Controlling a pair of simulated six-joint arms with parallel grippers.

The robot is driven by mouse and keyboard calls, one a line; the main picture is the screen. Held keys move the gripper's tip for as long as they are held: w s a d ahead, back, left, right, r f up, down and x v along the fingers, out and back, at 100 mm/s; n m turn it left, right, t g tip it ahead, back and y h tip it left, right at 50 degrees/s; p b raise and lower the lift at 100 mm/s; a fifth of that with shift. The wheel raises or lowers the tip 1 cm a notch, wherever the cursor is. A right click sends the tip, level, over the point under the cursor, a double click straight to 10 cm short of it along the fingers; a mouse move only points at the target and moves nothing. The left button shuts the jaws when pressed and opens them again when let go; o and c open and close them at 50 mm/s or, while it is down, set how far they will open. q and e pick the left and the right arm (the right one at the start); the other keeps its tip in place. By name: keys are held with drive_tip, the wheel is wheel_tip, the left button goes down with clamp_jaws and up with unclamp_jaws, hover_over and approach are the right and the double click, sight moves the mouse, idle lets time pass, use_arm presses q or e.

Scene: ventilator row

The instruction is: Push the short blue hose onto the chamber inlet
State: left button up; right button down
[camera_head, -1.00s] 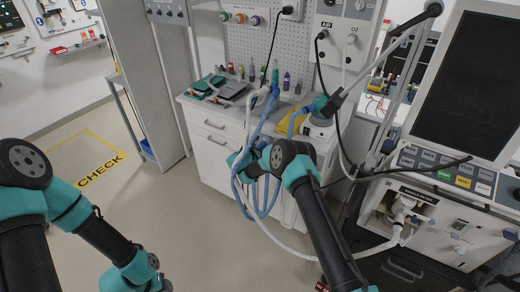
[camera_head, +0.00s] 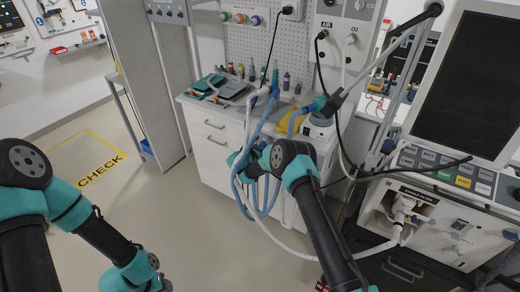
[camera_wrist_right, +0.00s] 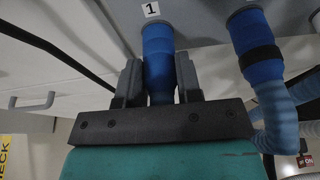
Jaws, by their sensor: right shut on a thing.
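In the right wrist view my right gripper (camera_wrist_right: 158,76) is shut around a blue hose cuff (camera_wrist_right: 159,50). The cuff's far end meets a grey surface (camera_wrist_right: 205,22) beside a label "1"; I cannot tell how far it is seated. A second blue hose (camera_wrist_right: 256,45) with a black band stands to the right, apart from the fingers. In the head view the blue hoses (camera_head: 243,190) hang in loops beside my right wrist, whose fingers are mostly hidden. The humidifier with its chamber (camera_head: 318,128) stands on the cart's right; its inlet cannot be made out clearly.
The white drawer cart (camera_head: 215,155) carries dark trays (camera_head: 232,88) and several small bottles. The ventilator (camera_head: 440,225) with its dark screen (camera_head: 467,85) stands at the right. A white hose and black cables cross between them. The floor (camera_head: 110,190) at left is clear.

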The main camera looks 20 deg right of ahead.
drive_tip(key=shift+s+a, duration=0.1)
drive_tip(key=shift+a, duration=0.05)
idle(0.4)
drive_tip(key=shift+s+a, duration=1.6)
drive_tip(key=shift+a, duration=0.15)
drive_tip(key=shift+a, duration=0.1)
drive_tip(key=a+r+n+t+y, duration=0.25)
drive_tip(key=a+r+n, duration=0.3)
drive_tip(key=a, duration=0.45)
drive_tip(key=a+r+n+t+y, duration=0.2)
drive_tip(key=a+r+n+y, duration=0.15)
drive_tip(key=a+r, duration=0.45)
drive_tip(key=s+a+r+n+y, duration=0.3)
drive_tip(key=a+r+n, duration=0.1)
drive_tip(key=a, duration=0.3)
drive_tip(key=s+a+r+n+y, duration=0.2)
drive_tip(key=s+a+r+n, duration=0.1)
drive_tip(key=a, duration=0.5)
drive_tip(key=s+a+r+n+y, duration=0.3)
drive_tip(key=a+r+n, duration=0.2)
drive_tip(key=a, duration=0.3)
drive_tip(key=shift+s+n+y, duration=0.3)
drive_tip(key=shift+s, duration=0.1)
